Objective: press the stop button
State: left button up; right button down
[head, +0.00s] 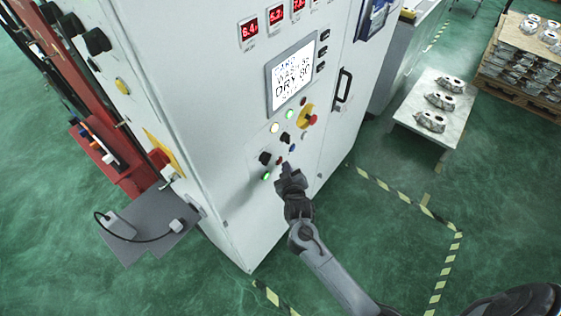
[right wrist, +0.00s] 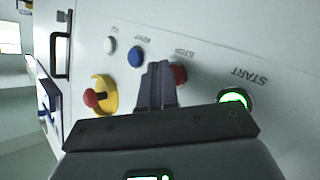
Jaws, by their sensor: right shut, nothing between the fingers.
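The red stop button (right wrist: 180,74) sits on the white cabinet panel in the right wrist view, with its label above it. It lies between the green-lit START button (right wrist: 233,98) and a blue button (right wrist: 136,56). My right gripper (right wrist: 156,68) is shut and empty. Its fingertips overlap the left edge of the stop button in this view; I cannot tell whether they touch it. In the head view my right gripper (head: 286,170) is close to the panel's lower button row, beside the green START button (head: 266,176). My left gripper is not in view.
A red emergency knob on a yellow base (right wrist: 100,97) is left of the fingers. Black selector knobs (head: 265,158) and a screen (head: 293,73) are on the cabinet (head: 210,130). A table (head: 420,139) with castings stands right; green floor lies open in front.

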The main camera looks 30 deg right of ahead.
jog(key=shift+w+a, duration=0.1)
jog(key=shift+w, duration=0.1)
dwell(0.3)
jog(key=shift+w, duration=0.25)
jog(key=shift+s, duration=0.1)
dwell(0.5)
jog(key=shift+s+p, duration=0.7)
jog(key=shift+d, duration=0.2)
jog(key=s+p, duration=0.1)
jog(key=s+d+p, duration=0.1)
jog(key=s, duration=0.1)
jog(key=s+p, duration=0.1)
jog(key=shift+s+d, duration=0.25)
jog(key=shift+s, duration=0.15)
